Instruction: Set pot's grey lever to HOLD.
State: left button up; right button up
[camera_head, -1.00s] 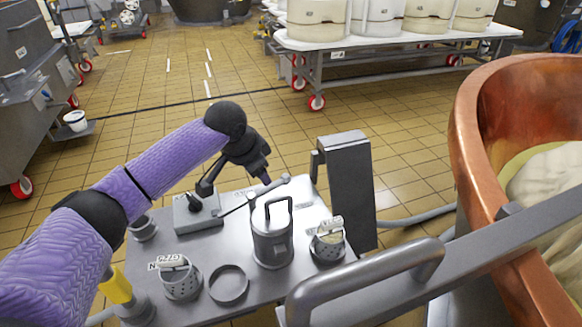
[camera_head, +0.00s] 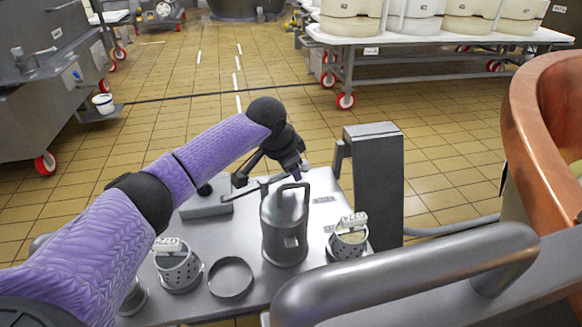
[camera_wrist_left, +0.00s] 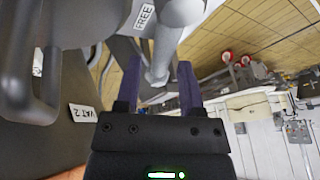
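The pot (camera_head: 285,228) is a grey metal cylinder with a loop handle, upright on the metal table. Its grey lever (camera_head: 262,186) appears as a thin bar behind the handle, partly covered by my gripper. My left gripper (camera_head: 280,163) is above and behind the pot, pointing down. In the left wrist view its two purple fingers (camera_wrist_left: 159,85) are apart, and a rounded grey rod end (camera_wrist_left: 157,76) shows between them; I cannot tell if they touch it. A FREE label (camera_wrist_left: 145,14) is near the top there. I cannot read a HOLD label. My right gripper is out of view.
A grey post (camera_head: 377,185) rises behind right. A thick rail (camera_head: 400,270) crosses the front. A copper vat (camera_head: 540,140) is at right. A VAT 2 label (camera_wrist_left: 83,113) shows in the wrist view.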

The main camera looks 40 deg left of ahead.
pick_arm(q)
grip_shut()
dwell(1.2)
